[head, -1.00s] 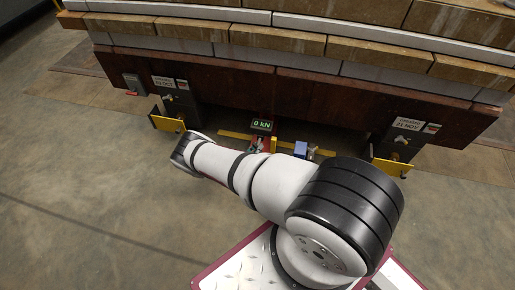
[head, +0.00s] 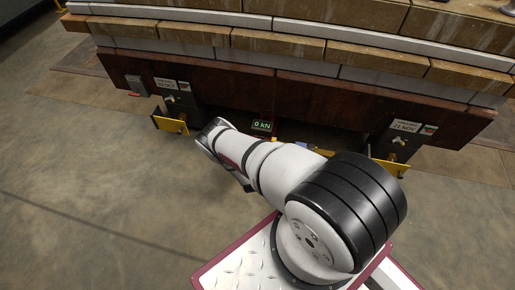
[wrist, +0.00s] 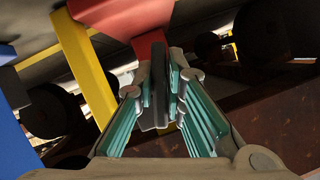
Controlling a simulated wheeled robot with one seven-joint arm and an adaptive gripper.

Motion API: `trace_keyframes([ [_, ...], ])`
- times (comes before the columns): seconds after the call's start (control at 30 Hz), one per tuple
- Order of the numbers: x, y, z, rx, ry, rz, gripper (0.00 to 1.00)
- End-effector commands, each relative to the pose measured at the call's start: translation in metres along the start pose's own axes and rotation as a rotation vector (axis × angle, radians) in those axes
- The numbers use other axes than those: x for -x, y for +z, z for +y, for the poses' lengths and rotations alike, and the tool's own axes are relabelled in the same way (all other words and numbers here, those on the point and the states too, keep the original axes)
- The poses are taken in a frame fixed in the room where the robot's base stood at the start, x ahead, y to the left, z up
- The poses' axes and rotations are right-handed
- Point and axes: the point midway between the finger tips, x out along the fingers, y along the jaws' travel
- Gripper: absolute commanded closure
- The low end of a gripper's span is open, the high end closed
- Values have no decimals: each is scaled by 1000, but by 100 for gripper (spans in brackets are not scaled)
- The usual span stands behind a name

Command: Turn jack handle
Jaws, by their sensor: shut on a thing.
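In the wrist view the jack (wrist: 118,16) shows as a red body at the top, with a red piece reaching down between my fingers. A dark, flat handle (wrist: 160,97) runs below that piece. My gripper (wrist: 161,78) has its teal-padded fingers on both sides of the handle and is closed on it. In the head view my arm covers the gripper, the handle and most of the jack. A readout (head: 262,125) by the jack shows 0 kN.
A rust-brown beam (head: 310,100) under the stack hangs close above the jack. Dated supports with yellow plates stand at left (head: 171,124) and right (head: 389,168). In the wrist view a yellow bar (wrist: 86,65) and a blue block (wrist: 14,145) are close on the left.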

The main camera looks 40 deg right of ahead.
Motion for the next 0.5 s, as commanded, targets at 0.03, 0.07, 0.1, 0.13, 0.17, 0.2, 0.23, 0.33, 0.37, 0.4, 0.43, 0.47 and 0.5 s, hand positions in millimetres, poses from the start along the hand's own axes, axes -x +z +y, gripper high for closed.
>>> trace_keyframes([
  [0.03,0,1,3,-41,-12,-1,100],
  [0.07,0,1,2,-67,-23,0,100],
  [0.1,0,1,3,-103,-37,0,100],
  [0.13,0,1,2,-129,-49,0,100],
  [0.17,0,1,2,-156,-59,0,100],
  [0.2,0,1,2,-191,-73,1,100],
  [0.23,0,1,2,-217,-84,0,100],
  [0.33,0,1,2,-301,-119,1,100],
  [0.37,0,1,2,-324,-129,1,100],
  [0.4,0,1,2,-356,-141,2,100],
  [0.43,0,1,2,-377,-151,1,100],
  [0.47,0,1,2,-398,-160,2,100],
  [0.5,0,1,2,-426,-171,1,100],
])
